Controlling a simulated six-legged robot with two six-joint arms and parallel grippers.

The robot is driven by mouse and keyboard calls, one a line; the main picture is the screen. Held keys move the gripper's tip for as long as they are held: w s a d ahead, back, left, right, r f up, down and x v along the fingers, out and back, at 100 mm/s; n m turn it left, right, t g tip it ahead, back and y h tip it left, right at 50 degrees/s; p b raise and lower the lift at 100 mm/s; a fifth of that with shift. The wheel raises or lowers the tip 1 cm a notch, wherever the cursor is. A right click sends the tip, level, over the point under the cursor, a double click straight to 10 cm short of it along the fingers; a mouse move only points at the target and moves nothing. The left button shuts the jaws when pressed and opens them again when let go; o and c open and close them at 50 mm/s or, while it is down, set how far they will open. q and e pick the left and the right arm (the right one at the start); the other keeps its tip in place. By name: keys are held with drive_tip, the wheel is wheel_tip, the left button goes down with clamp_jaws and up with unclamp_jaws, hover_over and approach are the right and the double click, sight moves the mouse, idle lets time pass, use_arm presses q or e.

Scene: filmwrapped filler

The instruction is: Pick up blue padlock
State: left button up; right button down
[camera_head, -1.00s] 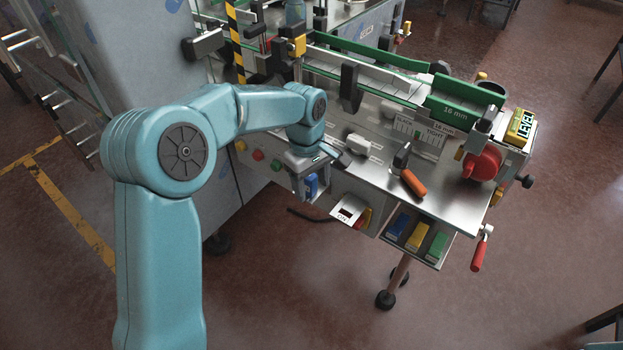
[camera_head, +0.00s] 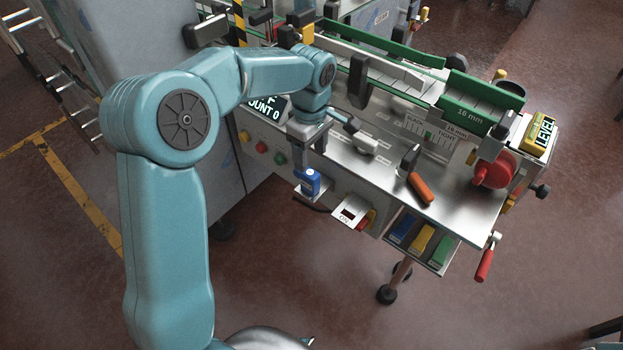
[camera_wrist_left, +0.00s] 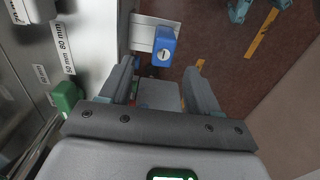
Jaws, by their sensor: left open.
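The blue padlock (camera_head: 311,183) hangs low at the front of the metal machine, below the row of buttons. In the left wrist view the padlock (camera_wrist_left: 163,46) shows as a blue body with a pale round mark, beside a white plate. My left gripper (camera_head: 308,150) is just above the padlock in the head view. In the left wrist view my left gripper (camera_wrist_left: 163,66) has its two fingers wide apart and nothing held between them; the padlock lies beyond the fingertips, roughly between them in the picture. My right gripper is in no view.
A small white box with a switch (camera_head: 353,212) sits right of the padlock. Blue, yellow and green blocks (camera_head: 422,239) fill a tray further right. An orange-handled tool (camera_head: 420,190) lies on the metal top. Open floor lies in front.

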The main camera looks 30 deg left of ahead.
sight(310, 181)
use_arm(q)
drive_tip(key=f, duration=0.3)
drive_tip(key=shift+s+d, duration=0.15)
drive_tip(key=shift+d, duration=0.05)
drive_tip(key=shift+s+a+f+p, duration=0.1)
drive_tip(key=shift+f+p, duration=0.2)
drive_tip(key=shift+f, duration=1.35)
drive_tip(key=shift+s+f+p, duration=0.1)
drive_tip(key=shift+f+p, duration=0.15)
drive_tip(key=shift+f, duration=1.35)
drive_tip(key=shift+w, duration=0.1)
clamp_jaws()
